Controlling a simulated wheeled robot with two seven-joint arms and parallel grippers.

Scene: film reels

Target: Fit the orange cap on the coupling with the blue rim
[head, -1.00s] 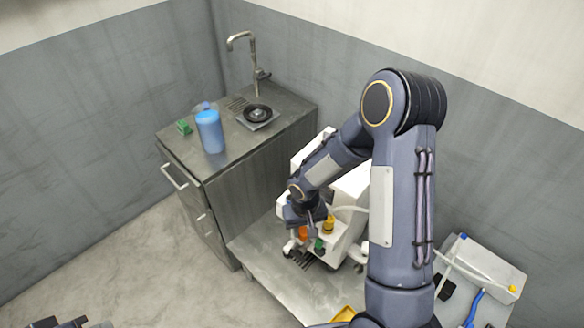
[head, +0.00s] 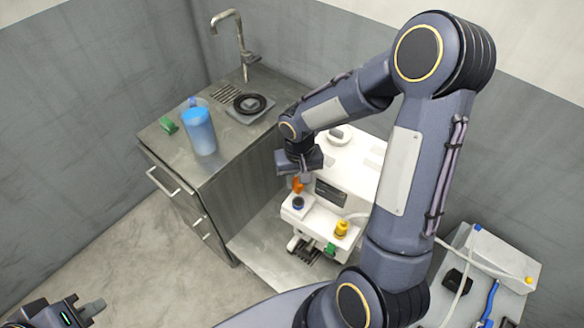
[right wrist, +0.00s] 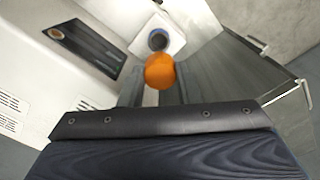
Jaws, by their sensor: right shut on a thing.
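The orange cap (head: 297,185) is held in my right gripper (head: 301,177), which is shut on it. In the right wrist view the orange cap (right wrist: 160,71) sits between the fingertips. The coupling with the blue rim (head: 298,203) stands on a white ledge at the front of the white machine (head: 350,165). In the head view the cap is just above it, with a small gap. In the right wrist view the coupling (right wrist: 158,40) shows beyond the cap, not covered by it. My left gripper (head: 85,309) is at the bottom left, partly cut off, away from these things.
A yellow fitting (head: 342,228) and a green one (head: 331,249) are on the machine's front. The machine stands on a metal table (head: 262,235). A sink counter (head: 185,160) with a blue cup (head: 201,135) stands at the left. Hoses lie at the right.

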